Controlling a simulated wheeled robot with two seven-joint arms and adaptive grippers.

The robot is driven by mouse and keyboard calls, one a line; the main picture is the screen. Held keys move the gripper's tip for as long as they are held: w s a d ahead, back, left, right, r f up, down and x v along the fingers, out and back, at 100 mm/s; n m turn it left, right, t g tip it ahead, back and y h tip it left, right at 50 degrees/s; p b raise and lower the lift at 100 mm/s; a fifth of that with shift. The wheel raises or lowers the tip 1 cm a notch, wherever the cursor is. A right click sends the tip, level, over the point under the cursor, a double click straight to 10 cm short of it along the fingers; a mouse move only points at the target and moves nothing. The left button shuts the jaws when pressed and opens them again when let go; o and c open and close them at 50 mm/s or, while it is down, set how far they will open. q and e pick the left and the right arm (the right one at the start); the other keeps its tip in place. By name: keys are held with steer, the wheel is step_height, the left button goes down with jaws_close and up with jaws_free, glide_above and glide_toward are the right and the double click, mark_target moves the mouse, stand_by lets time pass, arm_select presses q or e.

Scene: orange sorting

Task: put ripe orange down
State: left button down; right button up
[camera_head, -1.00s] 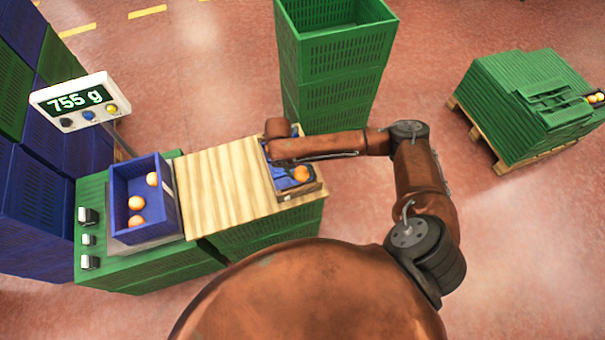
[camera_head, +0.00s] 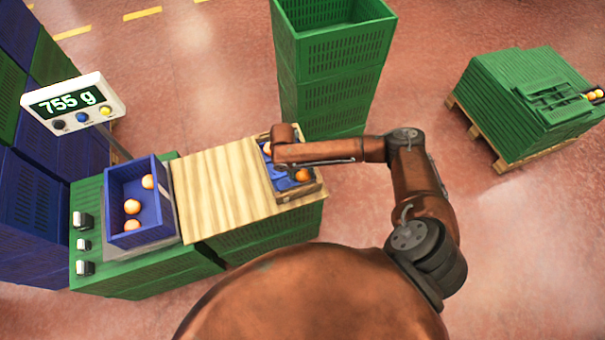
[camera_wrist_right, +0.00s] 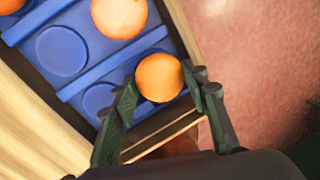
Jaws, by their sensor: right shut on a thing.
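My right gripper (camera_wrist_right: 164,82) is shut on an orange (camera_wrist_right: 160,77), with one finger on each side of it. The held orange is over the corner of a wood-walled tray with blue cupped inserts (camera_wrist_right: 55,108), by its wall. Another orange (camera_wrist_right: 120,15) lies in the tray. An empty round cup (camera_wrist_right: 62,50) shows beside it. In the head view my wrist hides the right fingers above the tray (camera_head: 306,195). An orange (camera_head: 302,175) shows at the tray's near end; I cannot tell whether it is the held one. My left gripper is not in view.
A wooden board (camera_head: 215,190) lies left of the tray. A blue crate (camera_head: 120,205) with three oranges stands on a scale beside a display (camera_head: 72,103) reading 755 g. A tall green crate stack (camera_head: 328,75) rises just behind the tray.

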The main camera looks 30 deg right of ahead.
steer(key=o, duration=1.2)
steer(key=p+v, duration=0.2)
steer(key=v, duration=1)
steer(key=shift+r+p, duration=0.1)
steer(key=shift+p, duration=0.3)
stand_by(1.4)
